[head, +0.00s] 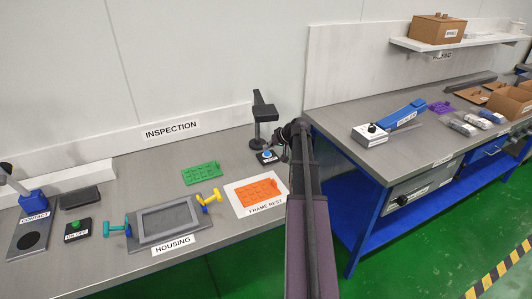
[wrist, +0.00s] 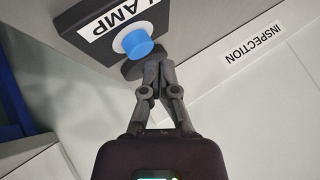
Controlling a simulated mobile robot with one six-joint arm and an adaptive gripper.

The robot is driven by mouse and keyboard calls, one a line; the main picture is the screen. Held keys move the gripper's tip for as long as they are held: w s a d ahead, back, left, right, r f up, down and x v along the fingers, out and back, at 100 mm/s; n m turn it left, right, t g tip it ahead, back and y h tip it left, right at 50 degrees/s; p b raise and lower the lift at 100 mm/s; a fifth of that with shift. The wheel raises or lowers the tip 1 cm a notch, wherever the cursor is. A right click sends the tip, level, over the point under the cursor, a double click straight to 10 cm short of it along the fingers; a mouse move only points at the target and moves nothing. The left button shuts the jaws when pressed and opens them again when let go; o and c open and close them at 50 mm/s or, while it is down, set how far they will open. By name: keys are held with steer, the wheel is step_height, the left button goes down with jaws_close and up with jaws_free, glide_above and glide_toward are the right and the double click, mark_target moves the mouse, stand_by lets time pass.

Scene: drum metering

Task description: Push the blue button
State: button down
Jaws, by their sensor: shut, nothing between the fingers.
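The blue button (head: 267,154) is a round cap on a dark box with a label, at the back right of the inspection bench in the head view. In the wrist view the blue button (wrist: 137,42) stands out from the box (wrist: 92,30), whose white label reads "LAMP" in part. My gripper (wrist: 154,62) is shut and empty. Its fingertips are close to the button's side in the picture; I cannot tell whether they touch it. In the head view my arm hides most of my gripper (head: 285,150), just right of the button.
A dark lamp stand (head: 263,120) rises just behind the button box. A green grid plate (head: 202,173), an orange one on the frame rest sheet (head: 240,205), and the housing fixture (head: 166,221) lie to the left. A second bench (head: 350,110) stands right. A green button (head: 86,222) sits far left.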

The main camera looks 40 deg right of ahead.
mark_target(268, 153)
steer(key=shift+f, duration=0.15)
steer(key=shift+f+b, duration=0.3)
steer(key=shift+b, duration=0.15)
steer(key=shift+f, duration=0.2)
stand_by(0.7)
steer(key=shift+r, duration=0.15)
steer(key=shift+r+p, duration=0.5)
steer(key=shift+r, duration=0.05)
steer(key=shift+r, duration=0.15)
step_height(268, 153, up, 6)
steer(key=p, duration=0.6)
stand_by(0.3)
